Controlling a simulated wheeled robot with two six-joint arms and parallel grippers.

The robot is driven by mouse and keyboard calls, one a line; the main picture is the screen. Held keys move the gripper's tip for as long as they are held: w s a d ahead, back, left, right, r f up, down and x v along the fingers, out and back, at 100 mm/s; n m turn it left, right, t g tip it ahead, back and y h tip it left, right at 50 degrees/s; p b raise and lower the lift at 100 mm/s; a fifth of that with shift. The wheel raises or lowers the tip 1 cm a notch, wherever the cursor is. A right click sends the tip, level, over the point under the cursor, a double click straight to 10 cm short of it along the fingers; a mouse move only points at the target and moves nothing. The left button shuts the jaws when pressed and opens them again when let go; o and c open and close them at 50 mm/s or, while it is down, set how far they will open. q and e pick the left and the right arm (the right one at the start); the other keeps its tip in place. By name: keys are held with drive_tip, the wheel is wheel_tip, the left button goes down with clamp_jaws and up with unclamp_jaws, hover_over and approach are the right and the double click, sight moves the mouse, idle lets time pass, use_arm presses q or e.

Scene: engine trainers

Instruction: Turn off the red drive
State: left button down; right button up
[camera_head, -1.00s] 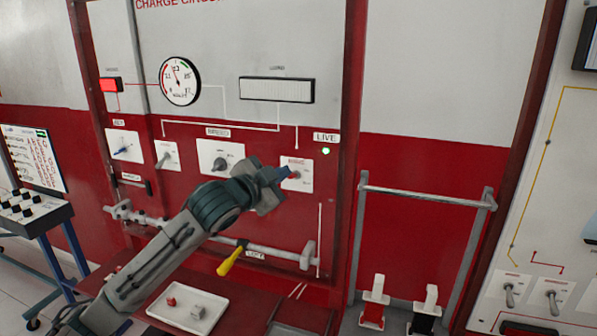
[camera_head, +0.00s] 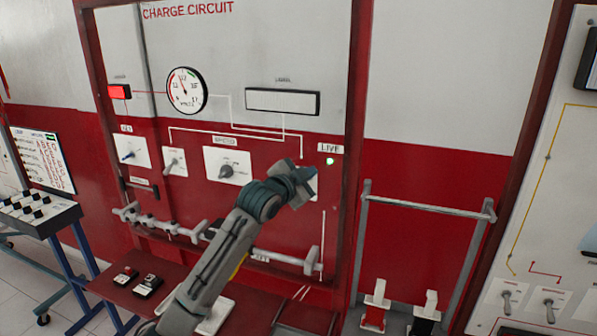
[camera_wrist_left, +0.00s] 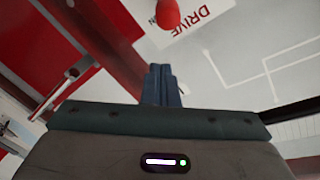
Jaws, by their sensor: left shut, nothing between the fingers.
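The red drive knob (camera_wrist_left: 167,14) shows at the top edge of the left wrist view, on a white plate lettered DRIVE (camera_wrist_left: 196,20). In the head view my left gripper covers the knob, and only a sliver of its plate (camera_head: 313,184) shows at the right. My left gripper (camera_head: 303,174) is shut and empty in front of that plate. In the wrist view its closed blue fingertips (camera_wrist_left: 161,72) point toward the knob, with a visible gap between them in the picture. I cannot tell the switch's position. My right gripper is out of view.
A green lamp (camera_head: 330,161) is lit beside the LIVE label, above right of my gripper. A speed knob (camera_head: 227,171) and other switches (camera_head: 174,162) sit to the left. A horizontal bar (camera_head: 285,258) runs below. A red indicator (camera_head: 119,91) glows at upper left.

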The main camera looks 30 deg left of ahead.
use_arm(q)
drive_tip(key=a+f, duration=0.1)
drive_tip(key=s+a+f+p, duration=0.1)
drive_tip(key=shift+s+a+f, duration=0.25)
drive_tip(key=shift+f, duration=0.1)
idle(0.4)
